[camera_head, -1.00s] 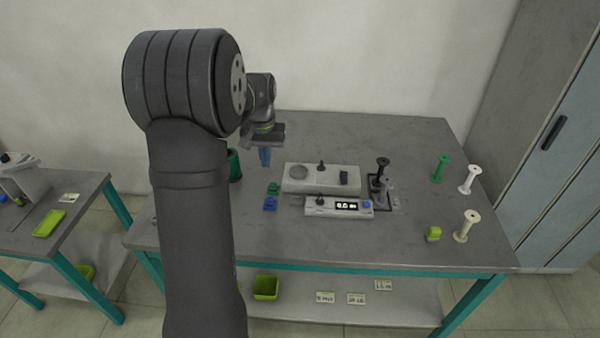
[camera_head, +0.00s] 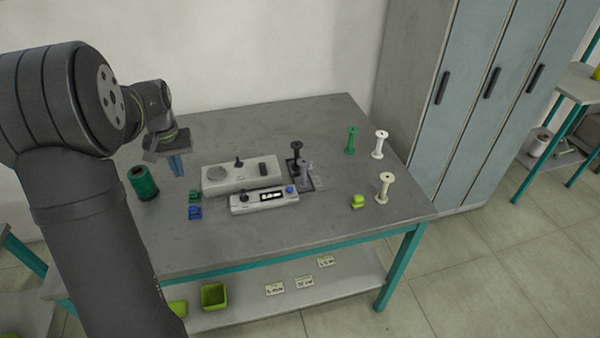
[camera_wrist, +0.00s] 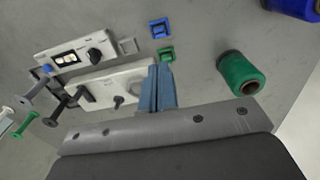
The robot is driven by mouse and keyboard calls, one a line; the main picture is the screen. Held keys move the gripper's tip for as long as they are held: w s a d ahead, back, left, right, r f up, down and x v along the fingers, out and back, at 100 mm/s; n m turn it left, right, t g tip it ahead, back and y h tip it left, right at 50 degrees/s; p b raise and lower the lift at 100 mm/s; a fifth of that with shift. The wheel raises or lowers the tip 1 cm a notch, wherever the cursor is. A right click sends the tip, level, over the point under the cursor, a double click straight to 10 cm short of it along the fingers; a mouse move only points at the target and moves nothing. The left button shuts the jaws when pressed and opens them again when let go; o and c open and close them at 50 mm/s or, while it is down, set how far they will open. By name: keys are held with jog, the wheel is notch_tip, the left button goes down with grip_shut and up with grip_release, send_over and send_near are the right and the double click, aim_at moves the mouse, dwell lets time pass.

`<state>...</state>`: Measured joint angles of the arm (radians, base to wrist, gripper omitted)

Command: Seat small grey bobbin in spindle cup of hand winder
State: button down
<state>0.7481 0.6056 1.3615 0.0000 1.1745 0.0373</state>
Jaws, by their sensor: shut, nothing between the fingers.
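A small grey bobbin (camera_head: 306,174) stands upright beside a black bobbin (camera_head: 296,152), on a dark-outlined holder at the right of the white devices. In the wrist view the grey bobbin (camera_wrist: 34,92) is at the left edge area. The white winder box (camera_head: 216,181) has a round grey disc, a black knob and a dark block on top; I cannot clearly make out its spindle cup. My gripper (camera_head: 178,168) is in the air left of the winder, its blue fingers shut and empty. The fingers also show in the wrist view (camera_wrist: 160,72).
A white display unit (camera_head: 250,208) stands before the winder. Green (camera_head: 195,195) and blue (camera_head: 195,212) small parts and a green spool (camera_head: 144,184) are at left. Green (camera_head: 352,139), white (camera_head: 379,144) and cream (camera_head: 384,187) bobbins and a lime block (camera_head: 358,201) stand at right. The front table area is clear.

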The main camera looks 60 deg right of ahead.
dwell(0.4)
jog(key=c, duration=2)
grip_release()
jog(key=o, duration=0.7)
jog(key=d, duration=0.1)
jog(key=s+d, duration=0.1)
jog(key=d, duration=0.1)
jog(key=shift+s, duration=0.1)
jog(key=o, duration=0.3)
jog(key=s+d, duration=0.4)
jog(key=d, duration=0.5)
jog(key=shift+s, duration=0.35)
jog(key=s+d, duration=1.5)
jog(key=s, duration=0.1)
jog(key=shift+s+d, duration=0.2)
jog(key=shift+d, duration=0.15)
jog(key=shift+f, duration=0.1)
